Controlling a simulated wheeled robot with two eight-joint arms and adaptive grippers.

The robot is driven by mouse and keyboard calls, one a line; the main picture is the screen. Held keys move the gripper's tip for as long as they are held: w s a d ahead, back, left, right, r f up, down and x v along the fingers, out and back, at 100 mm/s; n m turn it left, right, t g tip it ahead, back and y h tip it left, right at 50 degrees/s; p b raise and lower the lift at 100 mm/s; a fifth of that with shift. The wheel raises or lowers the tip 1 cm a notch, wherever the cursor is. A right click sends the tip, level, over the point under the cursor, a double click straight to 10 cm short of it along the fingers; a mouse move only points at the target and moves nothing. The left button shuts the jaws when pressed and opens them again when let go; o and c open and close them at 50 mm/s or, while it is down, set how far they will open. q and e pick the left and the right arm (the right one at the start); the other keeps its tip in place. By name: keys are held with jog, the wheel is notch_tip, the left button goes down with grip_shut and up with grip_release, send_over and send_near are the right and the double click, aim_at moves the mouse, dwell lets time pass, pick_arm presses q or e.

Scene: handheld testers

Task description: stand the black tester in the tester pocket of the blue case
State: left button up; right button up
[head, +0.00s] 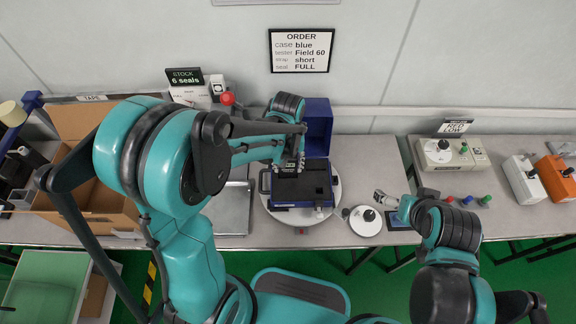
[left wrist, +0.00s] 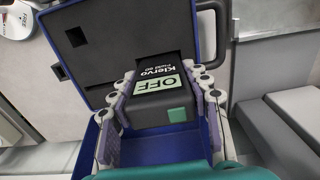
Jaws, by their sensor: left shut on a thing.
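The black tester (left wrist: 150,105) is between the two pale, padded fingers of my left gripper (left wrist: 162,100), in the left wrist view. Its screen reads OFF and its label reads Klervo Field 60. In the head view, my left gripper (head: 290,162) is over the back left part of the blue case (head: 290,203), which has a black insert. The case insert also shows in the left wrist view (left wrist: 95,45). The tester's lower end is hidden, so I cannot tell whether it is in the pocket. My right gripper (head: 383,197) is right of the case, its fingers too small to judge.
The case lies on a round white turntable (head: 333,206). A blue box-like part (head: 318,125) stands behind it. A white round dial-like item (head: 365,220) is near my right gripper. A cardboard box (head: 75,200) and a grey tray (head: 233,212) are left. Other testers (head: 523,180) stand far right.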

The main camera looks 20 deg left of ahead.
pick_arm(q)
jog(key=shift+r, duration=0.1)
jog(key=o, duration=1.3)
jog(key=shift+c, duration=0.2)
